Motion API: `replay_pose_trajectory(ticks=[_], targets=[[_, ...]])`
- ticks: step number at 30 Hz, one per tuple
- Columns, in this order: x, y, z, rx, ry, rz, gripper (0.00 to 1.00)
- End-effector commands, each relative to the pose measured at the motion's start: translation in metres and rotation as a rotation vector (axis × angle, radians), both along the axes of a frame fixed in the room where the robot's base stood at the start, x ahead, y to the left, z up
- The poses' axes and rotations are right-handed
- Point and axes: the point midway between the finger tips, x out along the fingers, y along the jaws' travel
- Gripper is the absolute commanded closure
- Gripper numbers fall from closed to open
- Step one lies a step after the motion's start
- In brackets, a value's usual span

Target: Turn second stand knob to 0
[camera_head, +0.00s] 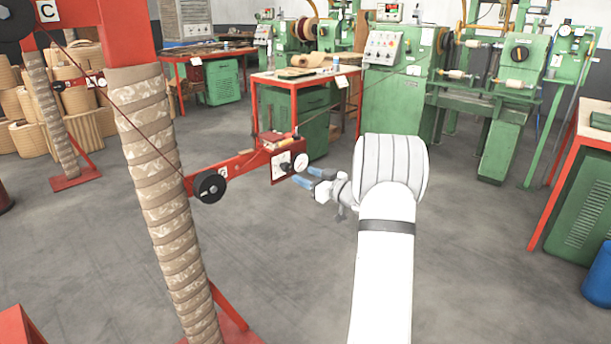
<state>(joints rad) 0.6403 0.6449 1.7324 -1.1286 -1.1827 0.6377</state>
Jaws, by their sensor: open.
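A red stand arm (235,170) reaches right from a paper-wrapped column (160,190). At its right end is a white dial plate with a small dark knob (286,167); its setting is too small to read. My gripper (307,178), with blue fingertips, is open and empty. It appears just right of the dial plate, pointing left towards it; I cannot tell the exact gap, but it is not closed on the knob. A similar red arm (70,84) with a small white plate is on another wrapped column further back left.
A black wheel (210,186) hangs on the near arm. Red table (305,78) and green machines (400,90) stand behind. A green cabinet (580,200) and blue bin (599,278) are at the right. The grey floor (460,250) is clear.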

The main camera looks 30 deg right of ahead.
Motion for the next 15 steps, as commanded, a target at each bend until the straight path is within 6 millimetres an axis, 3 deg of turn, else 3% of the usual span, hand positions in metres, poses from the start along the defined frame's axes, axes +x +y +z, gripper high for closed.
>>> replay_pose_trajectory(ticks=[8, 15], targets=[[0.002, -0.001, 0.006, 0.040, 0.016, 0.001, 0.49], [0.005, -0.003, 0.011, 0.215, 0.083, 0.002, 0.49]])
